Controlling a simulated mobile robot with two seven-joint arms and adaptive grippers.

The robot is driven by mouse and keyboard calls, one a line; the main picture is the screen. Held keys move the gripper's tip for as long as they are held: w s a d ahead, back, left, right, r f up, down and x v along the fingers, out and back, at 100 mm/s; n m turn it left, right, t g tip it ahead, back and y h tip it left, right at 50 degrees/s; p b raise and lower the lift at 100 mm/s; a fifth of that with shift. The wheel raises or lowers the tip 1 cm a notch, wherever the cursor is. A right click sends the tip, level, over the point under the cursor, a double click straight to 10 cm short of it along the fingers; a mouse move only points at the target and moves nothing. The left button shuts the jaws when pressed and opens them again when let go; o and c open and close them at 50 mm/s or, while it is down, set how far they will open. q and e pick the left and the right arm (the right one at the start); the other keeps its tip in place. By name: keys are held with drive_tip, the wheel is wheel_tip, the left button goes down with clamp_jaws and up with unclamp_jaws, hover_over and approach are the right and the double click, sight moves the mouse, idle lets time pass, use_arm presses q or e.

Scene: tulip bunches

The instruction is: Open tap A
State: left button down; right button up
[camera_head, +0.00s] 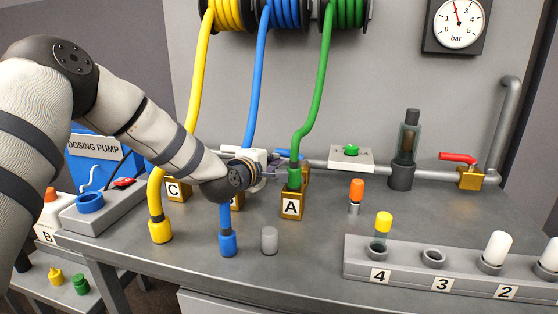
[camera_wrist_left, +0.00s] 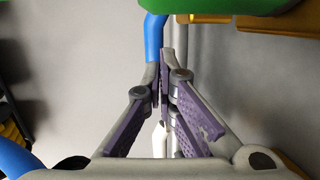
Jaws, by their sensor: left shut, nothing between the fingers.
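Tap A is a brass block with a white A label (camera_head: 291,207) at the middle of the bench, with a green hose (camera_head: 323,90) plugged in from above. A blue lever (camera_head: 290,155) shows behind the green hose end. My left gripper (camera_head: 281,173) is shut and empty, just left of the green hose end. In the left wrist view its purple-padded fingers (camera_wrist_left: 165,62) come together beside a blue bar (camera_wrist_left: 153,40), which looks like the lever. I cannot tell whether they touch it. My right gripper is not in view.
A blue hose end (camera_head: 228,243) and a yellow hose end (camera_head: 160,230) stand at the front left. A grey cap (camera_head: 269,240), an orange-topped vial (camera_head: 356,195) and a numbered rack (camera_head: 410,278) stand nearby. A red-levered valve (camera_head: 471,178) is at the right.

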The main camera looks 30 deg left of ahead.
sight(287, 154)
use_arm(q)
drive_tip(key=shift+x, duration=1.05)
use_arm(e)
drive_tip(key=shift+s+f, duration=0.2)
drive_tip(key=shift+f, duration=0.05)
use_arm(q)
drive_tip(key=shift+r, duration=0.1)
drive_tip(key=shift+w, duration=0.1)
drive_tip(key=shift+w+a+m+h, duration=0.1)
drive_tip(key=shift+a+m+h, duration=0.15)
drive_tip(key=shift+h, duration=0.35)
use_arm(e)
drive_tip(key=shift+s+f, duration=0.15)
